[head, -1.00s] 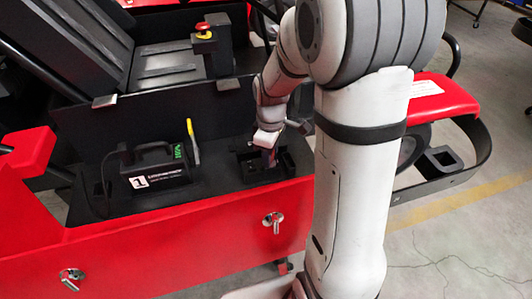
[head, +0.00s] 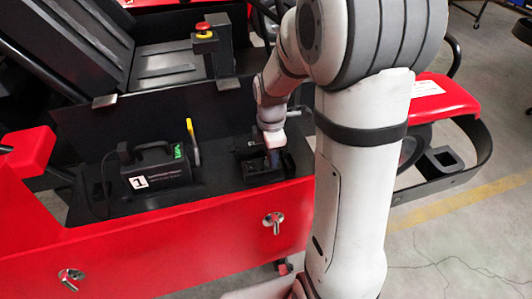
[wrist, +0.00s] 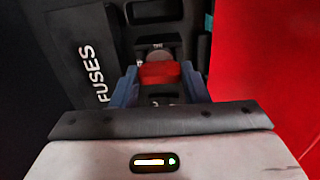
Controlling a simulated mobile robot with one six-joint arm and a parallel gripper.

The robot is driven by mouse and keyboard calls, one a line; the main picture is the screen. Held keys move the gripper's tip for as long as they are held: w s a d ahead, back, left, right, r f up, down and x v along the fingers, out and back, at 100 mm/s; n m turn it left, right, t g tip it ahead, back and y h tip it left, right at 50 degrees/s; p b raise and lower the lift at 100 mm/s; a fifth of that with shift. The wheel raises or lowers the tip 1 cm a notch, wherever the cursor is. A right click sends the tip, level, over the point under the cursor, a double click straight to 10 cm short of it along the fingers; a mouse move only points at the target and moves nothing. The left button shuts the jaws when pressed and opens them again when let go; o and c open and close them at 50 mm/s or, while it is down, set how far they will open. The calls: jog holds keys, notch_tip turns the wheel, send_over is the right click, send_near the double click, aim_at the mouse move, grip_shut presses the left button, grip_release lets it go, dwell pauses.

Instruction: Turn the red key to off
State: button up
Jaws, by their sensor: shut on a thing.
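The red key (wrist: 160,73) shows in the wrist view between the two blue-grey fingers of my gripper (wrist: 160,80). My gripper is shut on it, with a finger on each side. The key sits in front of a dark round part on a black panel. In the head view my gripper (head: 273,155) reaches down into a small black housing (head: 262,178) on the kart's side tray. The key cannot be made out there, and its off mark is not readable.
A black panel marked FUSES (wrist: 85,70) lies left of the key in the wrist view, with a red body panel (wrist: 265,60) on the right. In the head view a black charger (head: 158,178), a yellow-handled tool (head: 192,135) and a red stop button (head: 203,27) stand nearby.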

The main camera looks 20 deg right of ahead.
jog(key=o, duration=1)
jog(key=shift+o, duration=0.2)
